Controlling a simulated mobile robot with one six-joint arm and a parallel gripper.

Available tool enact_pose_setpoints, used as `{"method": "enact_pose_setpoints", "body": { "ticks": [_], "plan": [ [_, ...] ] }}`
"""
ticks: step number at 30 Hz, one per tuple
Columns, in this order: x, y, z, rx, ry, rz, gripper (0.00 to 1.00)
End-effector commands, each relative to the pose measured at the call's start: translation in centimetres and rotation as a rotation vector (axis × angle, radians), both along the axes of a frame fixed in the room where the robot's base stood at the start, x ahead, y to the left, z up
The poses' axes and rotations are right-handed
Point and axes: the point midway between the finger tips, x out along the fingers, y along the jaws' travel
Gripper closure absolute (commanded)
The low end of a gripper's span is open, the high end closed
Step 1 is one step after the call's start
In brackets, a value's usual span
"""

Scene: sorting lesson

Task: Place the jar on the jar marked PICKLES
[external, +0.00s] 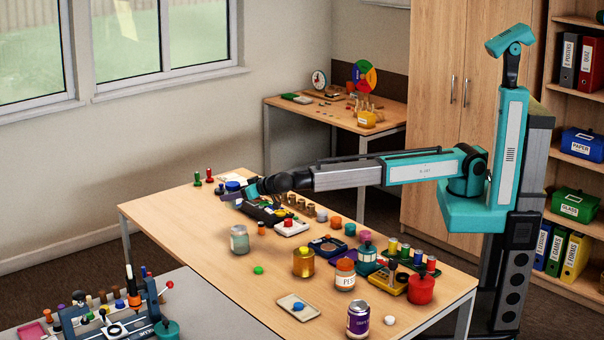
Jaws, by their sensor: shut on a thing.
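My gripper (238,192) is over the far left end of the long table, low above its top. It is shut on a small blue thing (233,186), mostly hidden by the fingers; I cannot tell whether it is a jar. A jar (345,274) with an orange top and a white label stands upright near the table's middle; its label seems to start with "P" but is too small to read surely. A pale grey-green jar (239,240), an amber jar (303,263), a teal jar (366,259) and a red jar (421,289) stand apart from my gripper.
A purple can (358,319) stands at the front edge of the long table (200,231). A tray with a blue piece (298,306) lies nearby. Dark trays and small pegs crowd the middle and back edge.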

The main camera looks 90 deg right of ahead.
Motion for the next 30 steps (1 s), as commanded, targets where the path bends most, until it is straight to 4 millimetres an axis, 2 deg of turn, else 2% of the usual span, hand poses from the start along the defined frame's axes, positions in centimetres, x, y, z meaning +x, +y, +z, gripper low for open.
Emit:
{"method": "enact_pose_setpoints", "body": {
  "ticks": [8,13,23,30],
  "plan": [
    [-2.7,-1.4,0.0,0.000,-0.001,-0.032,0.74],
    [-5.6,-1.4,0.6,0.000,-0.002,-0.043,0.74],
    [-11.7,1.6,2.1,0.000,-0.002,-0.023,0.74],
    [-16.7,5.5,3.5,0.001,-0.003,0.027,0.74]
  ]
}}
